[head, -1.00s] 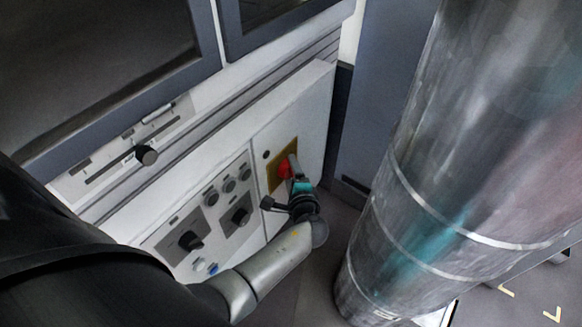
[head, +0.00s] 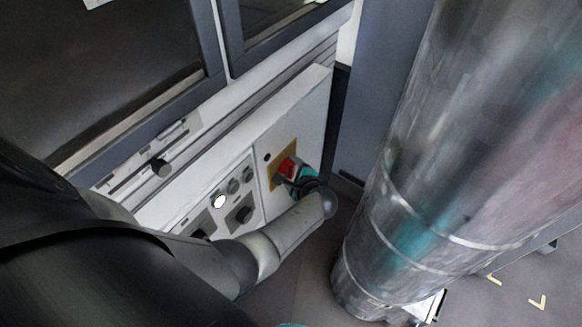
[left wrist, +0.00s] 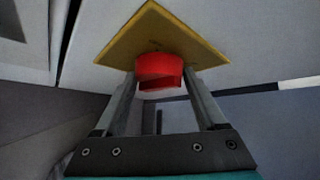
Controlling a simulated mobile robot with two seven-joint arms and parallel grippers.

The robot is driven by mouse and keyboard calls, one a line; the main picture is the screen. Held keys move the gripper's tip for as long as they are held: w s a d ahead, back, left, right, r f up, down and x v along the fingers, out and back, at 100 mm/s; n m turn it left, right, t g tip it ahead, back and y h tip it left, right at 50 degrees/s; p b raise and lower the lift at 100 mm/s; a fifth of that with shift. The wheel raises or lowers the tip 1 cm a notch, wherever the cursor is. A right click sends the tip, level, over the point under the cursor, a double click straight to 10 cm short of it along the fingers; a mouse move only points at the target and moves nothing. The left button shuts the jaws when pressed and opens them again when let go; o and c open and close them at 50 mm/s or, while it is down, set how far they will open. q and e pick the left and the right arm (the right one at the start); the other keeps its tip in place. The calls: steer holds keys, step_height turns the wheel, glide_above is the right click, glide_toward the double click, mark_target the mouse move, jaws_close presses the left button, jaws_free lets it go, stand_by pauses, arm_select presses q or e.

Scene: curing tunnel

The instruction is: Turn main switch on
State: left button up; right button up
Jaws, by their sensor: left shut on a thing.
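The main switch is a red rotary knob (head: 287,167) on a yellow plate (head: 272,179), at the right end of the machine's white panel. My left gripper (head: 290,176) is at the knob, and its arm reaches in from the lower left. In the left wrist view the red knob (left wrist: 160,70) sits between the two fingers of the left gripper (left wrist: 161,78), with the yellow plate (left wrist: 122,47) behind it. The left gripper is shut on the knob. The gripper partly hides the knob and plate in the head view. My right gripper is not in view.
Left of the switch, the panel carries several round buttons or lamps, one glowing white (head: 218,201), and a black knob (head: 240,214). A slider knob (head: 161,167) sits higher up. A large metal cylinder (head: 430,190) stands close on the right, with a floor gap between.

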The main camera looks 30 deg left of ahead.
arm_select(q)
steer(key=shift+w+d+r+m+g+p, duration=0.15)
steer(key=shift+m+g+p, duration=0.3)
steer(key=shift+g, duration=0.25)
steer(key=shift+w+m+g, duration=0.1)
steer(key=shift+m+g, duration=0.15)
steer(key=shift+g, duration=0.35)
steer(key=shift+m+g, duration=0.3)
steer(key=shift+g, duration=0.5)
steer(key=shift+w+m+g+b, duration=0.1)
steer(key=shift+m+g+b, duration=0.45)
steer(key=shift+b, duration=0.2)
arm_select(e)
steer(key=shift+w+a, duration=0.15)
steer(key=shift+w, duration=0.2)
arm_select(q)
steer(key=o, duration=1.1)
